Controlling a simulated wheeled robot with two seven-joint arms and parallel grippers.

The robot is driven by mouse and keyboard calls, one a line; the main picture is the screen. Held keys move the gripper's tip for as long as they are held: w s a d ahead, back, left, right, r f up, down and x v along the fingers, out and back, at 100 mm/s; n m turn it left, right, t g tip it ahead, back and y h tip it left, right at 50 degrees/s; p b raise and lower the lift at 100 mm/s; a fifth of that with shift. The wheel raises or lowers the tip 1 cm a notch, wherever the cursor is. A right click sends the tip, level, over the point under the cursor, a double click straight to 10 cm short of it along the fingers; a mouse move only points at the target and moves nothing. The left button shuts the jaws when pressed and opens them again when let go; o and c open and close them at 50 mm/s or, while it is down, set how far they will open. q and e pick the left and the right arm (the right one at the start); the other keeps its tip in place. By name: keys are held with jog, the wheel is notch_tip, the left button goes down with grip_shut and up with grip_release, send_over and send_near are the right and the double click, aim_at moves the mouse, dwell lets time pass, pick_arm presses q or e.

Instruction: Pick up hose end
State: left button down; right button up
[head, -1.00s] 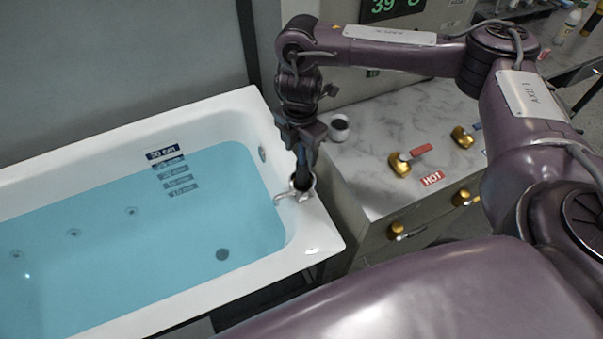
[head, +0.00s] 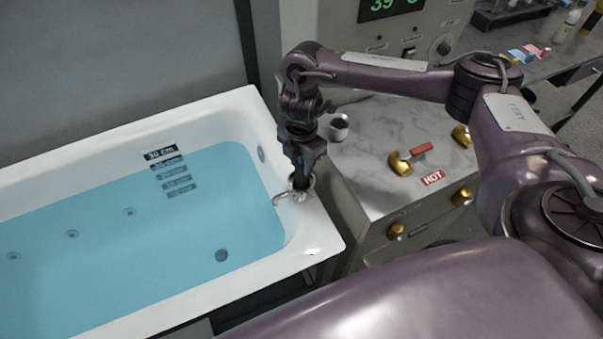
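My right gripper (head: 302,182) points down at the right end rim of the white bathtub (head: 318,238). Its dark fingertips are at a small metallic spout fitting (head: 283,197) on the rim. The fingers overlap and sit partly inside the round fitting, so I cannot tell whether they are open or shut on it. No separate hose end is clearly visible; the fitting is small and partly hidden by the gripper. My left gripper is not in view.
Blue water (head: 150,235) fills the tub. Right of it stands a marble-topped cabinet (head: 365,190) with a grey cup-like piece (head: 339,128), a red-handled valve (head: 402,161) and a HOT label (head: 432,177). A temperature panel (head: 392,6) stands behind.

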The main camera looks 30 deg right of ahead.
grip_shut()
